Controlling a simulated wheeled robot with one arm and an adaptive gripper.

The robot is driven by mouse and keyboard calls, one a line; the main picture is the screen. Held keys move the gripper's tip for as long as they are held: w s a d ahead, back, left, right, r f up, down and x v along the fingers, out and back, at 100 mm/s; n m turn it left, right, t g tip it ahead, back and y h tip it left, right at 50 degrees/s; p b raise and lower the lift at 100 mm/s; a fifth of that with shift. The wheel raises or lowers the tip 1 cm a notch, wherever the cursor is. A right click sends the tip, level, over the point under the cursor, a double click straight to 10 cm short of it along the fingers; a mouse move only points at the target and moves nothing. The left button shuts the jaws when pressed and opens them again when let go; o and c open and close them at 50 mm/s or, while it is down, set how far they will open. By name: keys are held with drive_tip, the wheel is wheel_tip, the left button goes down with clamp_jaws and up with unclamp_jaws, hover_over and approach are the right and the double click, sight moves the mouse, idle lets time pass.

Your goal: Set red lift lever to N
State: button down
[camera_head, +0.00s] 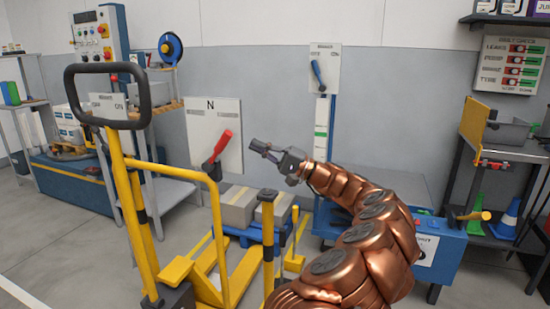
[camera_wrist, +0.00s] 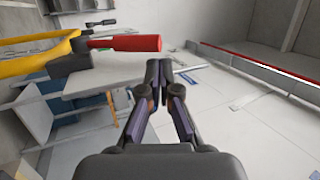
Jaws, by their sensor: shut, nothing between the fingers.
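The red lever (camera_head: 222,143) is mounted on the yellow pallet jack frame (camera_head: 187,170) and tilts up to the right. A white panel (camera_head: 214,120) marked N at its top stands behind it. My gripper (camera_head: 255,146) is to the right of the red handle, apart from it, with its fingers pointing left. In the wrist view the red lever (camera_wrist: 125,43) lies across the upper left, ahead and left of my gripper (camera_wrist: 158,66). The fingertips are together with nothing between them. The lever's pivot is partly hidden by its dark mount.
The black handle loop (camera_head: 108,95) rises at left. Cardboard boxes (camera_head: 238,204) sit on a blue pallet low behind the yellow frame. A blue lever (camera_head: 317,72) is on a panel behind. A shelf with cones (camera_head: 508,215) stands at right.

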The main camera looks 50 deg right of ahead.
sight(242, 139)
drive_tip(key=shift+b+x, duration=0.45)
drive_tip(key=shift+x, duration=2)
drive_tip(key=shift+w+r, duration=0.1)
